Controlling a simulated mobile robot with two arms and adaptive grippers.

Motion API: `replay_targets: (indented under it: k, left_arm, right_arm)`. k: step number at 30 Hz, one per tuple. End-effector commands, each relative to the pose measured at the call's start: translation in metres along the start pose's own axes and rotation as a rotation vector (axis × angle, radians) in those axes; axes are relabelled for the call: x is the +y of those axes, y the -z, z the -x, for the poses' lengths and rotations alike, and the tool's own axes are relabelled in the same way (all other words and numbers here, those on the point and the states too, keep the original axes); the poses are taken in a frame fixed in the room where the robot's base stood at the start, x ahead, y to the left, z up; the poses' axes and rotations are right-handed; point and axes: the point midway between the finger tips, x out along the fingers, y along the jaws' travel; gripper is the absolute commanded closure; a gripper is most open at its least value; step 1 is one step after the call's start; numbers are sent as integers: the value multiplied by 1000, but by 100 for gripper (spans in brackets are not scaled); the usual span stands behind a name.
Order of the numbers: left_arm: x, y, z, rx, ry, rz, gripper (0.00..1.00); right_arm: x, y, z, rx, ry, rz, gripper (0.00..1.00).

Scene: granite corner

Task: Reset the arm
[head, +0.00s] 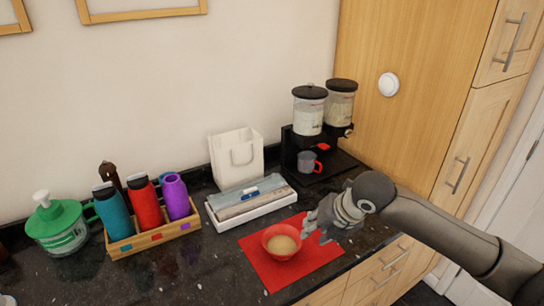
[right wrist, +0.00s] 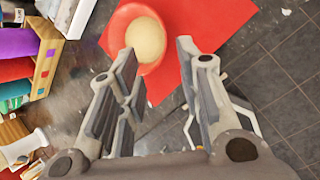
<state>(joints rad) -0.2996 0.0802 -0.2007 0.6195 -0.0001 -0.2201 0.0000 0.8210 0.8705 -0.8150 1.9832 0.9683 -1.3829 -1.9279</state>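My right arm (head: 440,226) reaches in from the right side of the head view. Its gripper (head: 312,224) hangs over the counter at the right edge of a red mat, beside a red bowl (head: 282,241). In the right wrist view the two fingers of the gripper (right wrist: 158,75) stand apart with nothing between them. The red bowl (right wrist: 115,35) shows beyond the fingertips and holds something pale. My left gripper is not in either view.
The red mat (head: 320,262) lies near the counter's front edge. Drawers and floor lie at the right.

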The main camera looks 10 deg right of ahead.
Motion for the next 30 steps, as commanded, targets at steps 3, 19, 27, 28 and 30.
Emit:
replay_targets:
  k: [3,19,27,28,30]
  left_arm:
    - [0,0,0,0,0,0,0]
    - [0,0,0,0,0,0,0]
    - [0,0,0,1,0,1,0]
    - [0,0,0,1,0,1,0]
    - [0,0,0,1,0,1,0]
  right_arm:
    - [4,14,-8,13,-8,-45,67]
    - [14,157,-52,97,-58,-994,67]
    - [-25,214,-49,59,12,-1651,67]
    - [-31,221,-48,48,25,-1726,67]
    - [-48,235,-45,13,56,-1896,67]
